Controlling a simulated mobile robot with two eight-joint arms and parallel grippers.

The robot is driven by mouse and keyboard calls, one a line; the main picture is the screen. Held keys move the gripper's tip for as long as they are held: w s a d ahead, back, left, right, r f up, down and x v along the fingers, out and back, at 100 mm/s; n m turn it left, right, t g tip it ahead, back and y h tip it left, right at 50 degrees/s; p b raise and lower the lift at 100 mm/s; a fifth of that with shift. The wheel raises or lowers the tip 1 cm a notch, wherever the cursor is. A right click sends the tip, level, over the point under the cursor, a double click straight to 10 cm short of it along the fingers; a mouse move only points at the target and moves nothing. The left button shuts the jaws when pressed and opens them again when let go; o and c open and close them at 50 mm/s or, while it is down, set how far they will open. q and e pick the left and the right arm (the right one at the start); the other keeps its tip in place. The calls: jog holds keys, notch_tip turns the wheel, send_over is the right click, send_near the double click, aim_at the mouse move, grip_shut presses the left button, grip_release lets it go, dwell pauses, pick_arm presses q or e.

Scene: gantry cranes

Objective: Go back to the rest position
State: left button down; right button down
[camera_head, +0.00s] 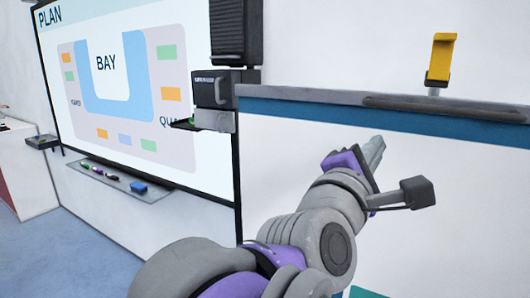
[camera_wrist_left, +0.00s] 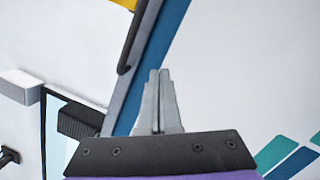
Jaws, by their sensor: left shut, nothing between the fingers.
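My left arm reaches in from the bottom of the head view, grey and purple. Its gripper (camera_head: 374,150) is in front of a white panel with a blue top band and points up and to the right. In the left wrist view the two fingers of the left gripper (camera_wrist_left: 159,74) are together, shut with nothing between them. My right gripper is in neither view.
The white panel (camera_head: 290,165) has a grey rail (camera_head: 440,107) and a yellow holder (camera_head: 440,58) on top. A whiteboard (camera_head: 105,40) marked PLAN hangs at left, with a marker tray (camera_head: 130,190) below. Blue floor (camera_head: 60,260) is clear at lower left.

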pick_arm(q)
jog(key=a+f+m+g+y, duration=0.1)
jog(key=a+f+m+y, duration=0.15)
jog(key=a+f, duration=0.5)
jog(key=w+a+f+m+g+y, duration=0.15)
jog(key=a+f+m, duration=0.25)
jog(key=f, duration=0.7)
jog(key=a+f+m+g+y, duration=0.2)
jog(key=a+f+m, duration=0.3)
jog(key=f, duration=0.5)
jog(key=s+a+f+m+g+y, duration=0.2)
jog(key=s+a+f, duration=0.4)
jog(key=a+f, duration=0.3)
jog(key=s+a+f+m+g+y, duration=0.2)
jog(key=s+a+f+y, duration=0.2)
jog(key=f, duration=1)
jog(key=s+a, duration=0.3)
jog(key=a, duration=0.2)
jog(key=shift+a+m+g, duration=0.15)
jog(key=shift+m+g, duration=0.2)
